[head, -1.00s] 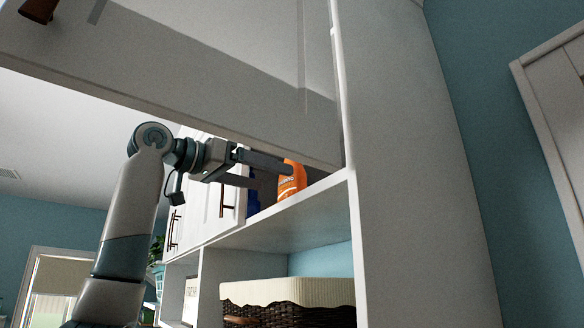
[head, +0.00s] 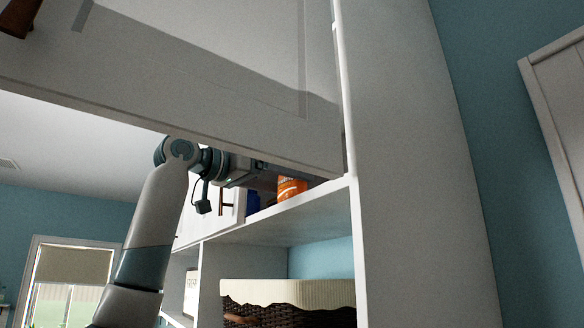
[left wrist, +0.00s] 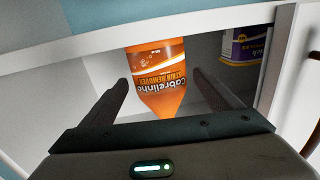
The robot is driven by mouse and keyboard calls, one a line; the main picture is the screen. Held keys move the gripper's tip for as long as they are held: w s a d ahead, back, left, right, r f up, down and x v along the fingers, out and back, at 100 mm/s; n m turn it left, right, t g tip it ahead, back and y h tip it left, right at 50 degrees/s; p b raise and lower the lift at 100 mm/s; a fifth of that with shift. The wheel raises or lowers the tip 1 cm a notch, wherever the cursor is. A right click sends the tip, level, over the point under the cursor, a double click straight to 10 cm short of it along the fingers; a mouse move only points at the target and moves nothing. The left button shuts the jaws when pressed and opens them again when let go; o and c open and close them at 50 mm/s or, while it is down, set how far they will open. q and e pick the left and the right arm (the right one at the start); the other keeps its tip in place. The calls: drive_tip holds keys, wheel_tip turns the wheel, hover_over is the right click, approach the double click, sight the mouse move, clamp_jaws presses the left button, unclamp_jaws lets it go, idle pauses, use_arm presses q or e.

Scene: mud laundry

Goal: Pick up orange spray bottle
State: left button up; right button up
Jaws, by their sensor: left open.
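The orange spray bottle (head: 290,188) stands on the cabinet shelf, its upper part hidden behind the open cabinet door in the head view. My right gripper is not in view.
The open white cabinet door (head: 190,80) hangs over the arm. A blue container (head: 253,202) stands left of the bottle; a purple and yellow box (left wrist: 245,46) shows in the wrist view. A wicker basket (head: 290,312) sits on the lower shelf. A vertical panel (head: 420,180) bounds the right.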

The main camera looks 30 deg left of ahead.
use_arm(q)
drive_tip(key=shift+p+x, duration=0.5)
drive_tip(key=shift+x, duration=0.5)
drive_tip(key=shift+w+d, duration=0.1)
drive_tip(key=shift+w, duration=0.25)
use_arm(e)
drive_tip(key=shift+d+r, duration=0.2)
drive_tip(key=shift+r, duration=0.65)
use_arm(q)
drive_tip(key=shift+s, duration=0.15)
drive_tip(key=c, duration=1.5)
drive_tip(key=shift+c, duration=0.5)
drive_tip(key=shift+r, duration=0.15)
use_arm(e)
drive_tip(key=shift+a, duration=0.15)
